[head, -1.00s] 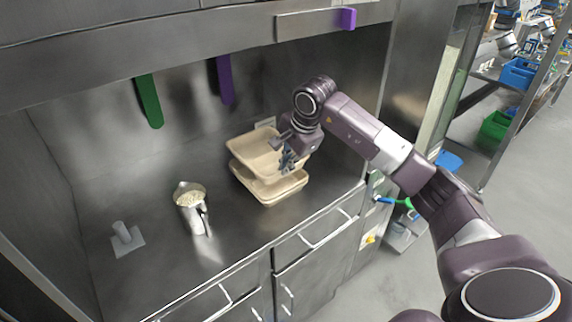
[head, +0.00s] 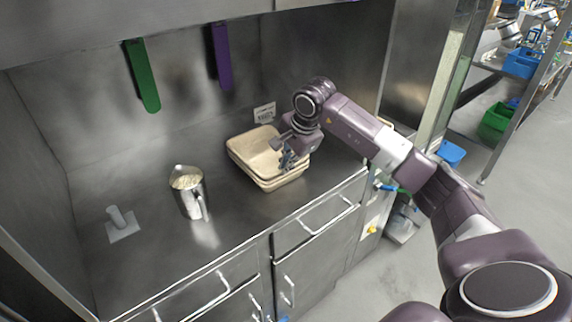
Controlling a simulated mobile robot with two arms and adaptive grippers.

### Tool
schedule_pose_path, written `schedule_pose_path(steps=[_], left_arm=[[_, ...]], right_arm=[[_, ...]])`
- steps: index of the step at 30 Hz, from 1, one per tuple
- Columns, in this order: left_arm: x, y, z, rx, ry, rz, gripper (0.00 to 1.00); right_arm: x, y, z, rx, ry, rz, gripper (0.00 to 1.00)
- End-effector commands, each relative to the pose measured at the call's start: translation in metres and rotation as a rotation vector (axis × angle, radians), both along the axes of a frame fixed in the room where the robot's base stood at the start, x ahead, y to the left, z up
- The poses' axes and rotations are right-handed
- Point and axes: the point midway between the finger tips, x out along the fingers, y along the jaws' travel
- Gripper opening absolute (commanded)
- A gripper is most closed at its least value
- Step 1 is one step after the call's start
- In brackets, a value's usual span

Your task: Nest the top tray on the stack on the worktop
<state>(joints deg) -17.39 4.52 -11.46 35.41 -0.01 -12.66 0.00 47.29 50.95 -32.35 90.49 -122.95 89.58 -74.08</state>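The beige top tray (head: 250,148) sits low in the stack of like trays (head: 268,187) on the steel worktop, their rims close together. My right gripper (head: 287,160) is at the top tray's right side, by its near right rim. Its fingers are small and partly hidden by the wrist and tray, so I cannot tell whether they still grip the rim. My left gripper is not in view.
A metal jug of rice (head: 187,184) stands left of the stack. A grey holder with an upright post (head: 121,222) is at the far left. Green (head: 142,77) and purple (head: 221,56) strips hang at the back. Bare worktop (head: 150,265) lies in front.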

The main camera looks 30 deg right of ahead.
Motion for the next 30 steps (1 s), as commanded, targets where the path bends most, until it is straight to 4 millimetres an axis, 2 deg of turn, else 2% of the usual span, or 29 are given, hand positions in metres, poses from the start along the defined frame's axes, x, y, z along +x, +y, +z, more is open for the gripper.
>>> schedule_pose_path(steps=[10,17,26,30], left_arm=[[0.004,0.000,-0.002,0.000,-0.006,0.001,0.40],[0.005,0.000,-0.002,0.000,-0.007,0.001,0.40],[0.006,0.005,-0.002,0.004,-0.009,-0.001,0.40],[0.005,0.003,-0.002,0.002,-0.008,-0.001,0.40]], right_arm=[[0.000,0.000,-0.002,0.000,0.000,0.000,0.00],[0.000,0.000,-0.002,0.000,0.000,0.000,0.25],[-0.001,0.000,-0.001,-0.001,-0.001,0.000,0.25],[-0.005,-0.002,0.014,-0.002,-0.002,-0.001,0.25]])
